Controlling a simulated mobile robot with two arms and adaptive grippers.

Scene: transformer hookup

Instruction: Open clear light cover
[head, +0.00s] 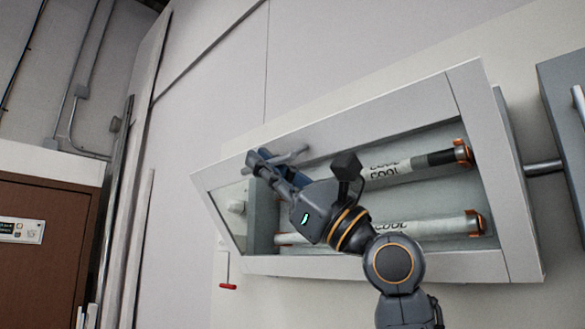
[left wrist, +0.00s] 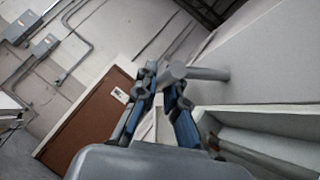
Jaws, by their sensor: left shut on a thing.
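The clear light cover (head: 405,128) has a wide pale frame and hangs on the wall in the head view. Two white light tubes marked COOL, an upper one (head: 420,164) and a lower one (head: 440,226), show behind it. A grey handle (head: 291,156) sits at its upper left. My left gripper (head: 262,163) is at this handle, its blue-padded fingers shut on it. In the left wrist view the handle (left wrist: 205,73) reaches in between the fingertips (left wrist: 160,76). My left forearm hides part of the tubes and frame. My right gripper is not in view.
A grey box (head: 565,125) with a pipe (head: 543,167) stands right of the light. A small red-handled part (head: 228,286) hangs below its left end. A brown door (head: 45,250) is far left. The wall above the light is bare.

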